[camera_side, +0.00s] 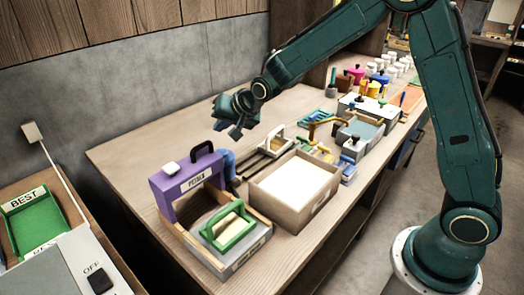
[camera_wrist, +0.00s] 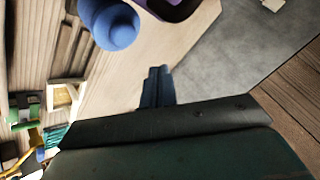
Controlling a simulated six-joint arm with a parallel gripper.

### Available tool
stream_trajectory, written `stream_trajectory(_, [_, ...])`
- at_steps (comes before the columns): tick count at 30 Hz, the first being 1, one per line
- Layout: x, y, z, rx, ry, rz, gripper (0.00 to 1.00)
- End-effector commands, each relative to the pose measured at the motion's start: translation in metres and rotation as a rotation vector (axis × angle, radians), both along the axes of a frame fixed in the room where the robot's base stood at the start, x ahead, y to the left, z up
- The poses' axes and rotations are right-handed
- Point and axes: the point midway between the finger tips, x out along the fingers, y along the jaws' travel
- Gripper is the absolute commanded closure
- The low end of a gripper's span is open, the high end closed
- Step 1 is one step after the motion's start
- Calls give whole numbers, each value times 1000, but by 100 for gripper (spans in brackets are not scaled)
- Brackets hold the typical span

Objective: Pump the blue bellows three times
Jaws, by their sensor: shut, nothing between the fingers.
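The blue bellows (camera_side: 228,163) stands on the bench, just right of the purple frame, and part of it is hidden behind the frame. In the wrist view the blue bellows (camera_wrist: 112,24) shows at the top, with a rounded blue top. My gripper (camera_side: 238,132) is shut and empty, in the air above and behind the bellows, apart from it. In the wrist view the closed fingers (camera_wrist: 157,76) point toward the bench edge, with the bellows to their upper left.
A purple frame (camera_side: 187,180) with a black handle stands left of the bellows, over a wooden box with a green-handled piece (camera_side: 229,229). A tray of white material (camera_side: 290,187) stands to the right. Several tools and pots fill the bench further back. The bench's left corner is clear.

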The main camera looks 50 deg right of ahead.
Motion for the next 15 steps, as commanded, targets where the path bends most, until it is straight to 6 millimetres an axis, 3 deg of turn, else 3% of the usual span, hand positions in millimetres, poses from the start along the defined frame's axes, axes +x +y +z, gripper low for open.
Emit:
stream_trajectory(11, [0, 0, 1, 0, 0, 0, 100])
stream_trajectory(15, [1, 0, 13, 0, -4, -1, 100])
